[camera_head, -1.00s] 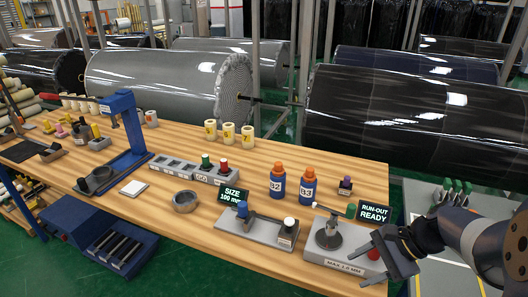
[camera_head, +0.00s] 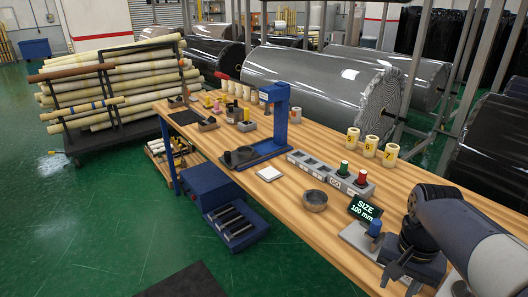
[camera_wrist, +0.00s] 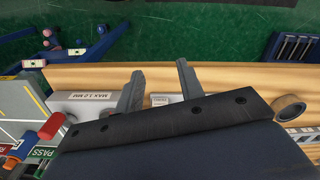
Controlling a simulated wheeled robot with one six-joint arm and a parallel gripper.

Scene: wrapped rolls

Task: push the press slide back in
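The blue press (camera_head: 275,118) stands on the middle of the wooden bench in the head view. Its low blue base reaches toward the bench's front edge. A dark slide with a round seat (camera_head: 240,157) sits at the front end of that base, out from under the press head. My gripper (camera_head: 404,280) is at the lower right of the head view, beside the size gauge and well away from the press. In the wrist view my gripper (camera_wrist: 160,88) has its two fingers apart with nothing between them. The press is not seen in the wrist view.
A metal ring (camera_head: 315,200), a white pad (camera_head: 268,173) and a grey block with green and red knobs (camera_head: 335,177) lie between my gripper and the press. The SIZE display (camera_head: 364,210) stands close to my arm.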

